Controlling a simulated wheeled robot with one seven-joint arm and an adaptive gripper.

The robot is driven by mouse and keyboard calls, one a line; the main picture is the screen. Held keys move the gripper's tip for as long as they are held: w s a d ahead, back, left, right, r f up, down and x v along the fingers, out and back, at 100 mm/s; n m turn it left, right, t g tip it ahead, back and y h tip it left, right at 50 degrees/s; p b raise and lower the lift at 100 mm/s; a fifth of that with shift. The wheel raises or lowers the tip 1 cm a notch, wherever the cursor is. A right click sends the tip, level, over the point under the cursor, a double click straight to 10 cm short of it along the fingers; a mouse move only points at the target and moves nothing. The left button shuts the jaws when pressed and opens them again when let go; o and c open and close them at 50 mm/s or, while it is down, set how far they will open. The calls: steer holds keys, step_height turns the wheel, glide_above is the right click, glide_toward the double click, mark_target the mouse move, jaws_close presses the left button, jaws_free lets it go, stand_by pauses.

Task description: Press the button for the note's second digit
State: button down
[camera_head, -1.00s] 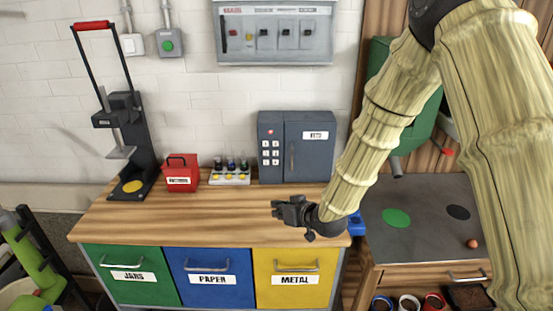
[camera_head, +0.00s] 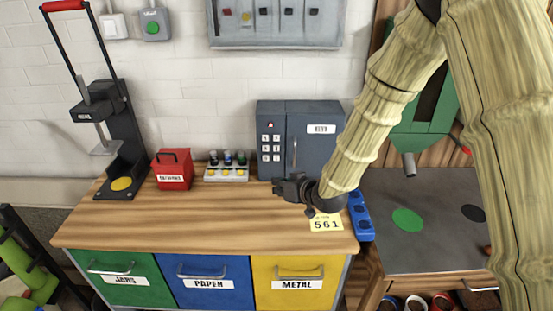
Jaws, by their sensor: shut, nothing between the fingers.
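A yellow note (camera_head: 326,222) reading 561 lies near the right front edge of the wooden worktop, just below my wrist. A dark grey cabinet (camera_head: 313,118) stands at the back of the worktop. The keypad (camera_head: 270,149) on its left part has two columns of small white buttons and a red mark above them. The digits on the buttons are too small to read. My gripper (camera_head: 277,187) is shut and empty, pointing left, in front of the cabinet's lower edge. It appears apart from the buttons, below them in the picture.
A rack of small bottles (camera_head: 227,170) and a red box (camera_head: 173,170) stand left of the cabinet, with a black press (camera_head: 119,140) farther left. A blue tray (camera_head: 361,215) is at the right edge. The worktop's middle (camera_head: 190,225) is clear.

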steer(key=shift+w, duration=4.2)
steer(key=shift+w+p, duration=0.35)
steer(key=shift+w, duration=0.5)
steer(key=shift+s+r, duration=0.1)
steer(key=shift+s, duration=0.75)
steer(key=shift+s, duration=0.1)
steer(key=shift+s, duration=2.45)
